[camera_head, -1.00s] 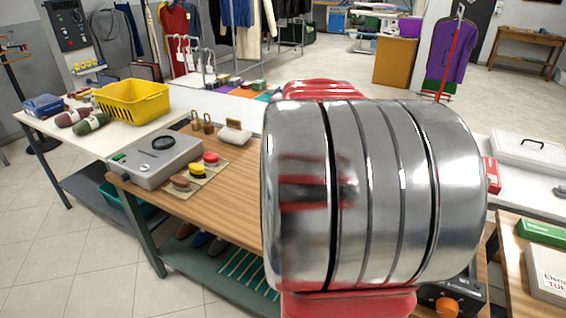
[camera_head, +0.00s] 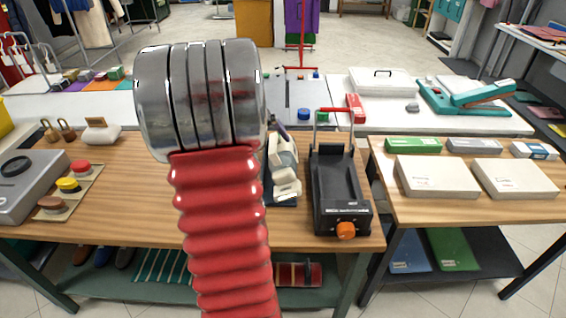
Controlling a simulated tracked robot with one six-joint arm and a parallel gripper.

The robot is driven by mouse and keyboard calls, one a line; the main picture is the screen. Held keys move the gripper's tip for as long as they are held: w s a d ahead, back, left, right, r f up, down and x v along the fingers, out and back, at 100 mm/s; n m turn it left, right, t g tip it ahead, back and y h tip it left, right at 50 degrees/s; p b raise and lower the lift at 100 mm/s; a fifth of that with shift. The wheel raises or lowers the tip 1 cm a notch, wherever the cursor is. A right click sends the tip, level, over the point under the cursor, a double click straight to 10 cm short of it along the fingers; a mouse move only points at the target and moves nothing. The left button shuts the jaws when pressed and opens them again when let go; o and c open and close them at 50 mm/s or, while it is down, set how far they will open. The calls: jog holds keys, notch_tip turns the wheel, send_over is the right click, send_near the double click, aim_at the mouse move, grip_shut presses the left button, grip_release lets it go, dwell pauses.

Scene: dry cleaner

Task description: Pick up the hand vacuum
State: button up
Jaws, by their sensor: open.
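A white and grey hand-held device (camera_head: 284,165) lies on the wooden table, just right of my arm. It may be the hand vacuum, but I cannot tell for sure. It seems to rest on a dark blue pad, and my arm's metal joint covers part of its left side. My red ribbed arm and steel joint rise through the centre left of the view. My gripper itself does not show; the arm may hide it.
A black device with an orange knob (camera_head: 340,190) stands close right of the white device. Left are a grey box with a dial (camera_head: 20,185) and coloured stamps (camera_head: 70,185). Flat white boxes (camera_head: 437,177) lie on the right table (camera_head: 410,206). A red stand (camera_head: 301,50) is behind.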

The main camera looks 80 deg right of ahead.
aim_at(271, 149)
jog(key=x, duration=0.7)
jog(key=shift+s+d+f, duration=0.1)
jog(key=shift+d+f, duration=0.1)
jog(key=shift+f, duration=0.15)
jog(key=shift+x, duration=2.6)
jog(key=shift+c, duration=0.5)
jog(key=shift+d+r, duration=0.1)
jog(key=shift+r, duration=0.05)
jog(key=c, duration=1.8)
jog(key=shift+c, duration=0.2)
jog(key=shift+r, duration=0.15)
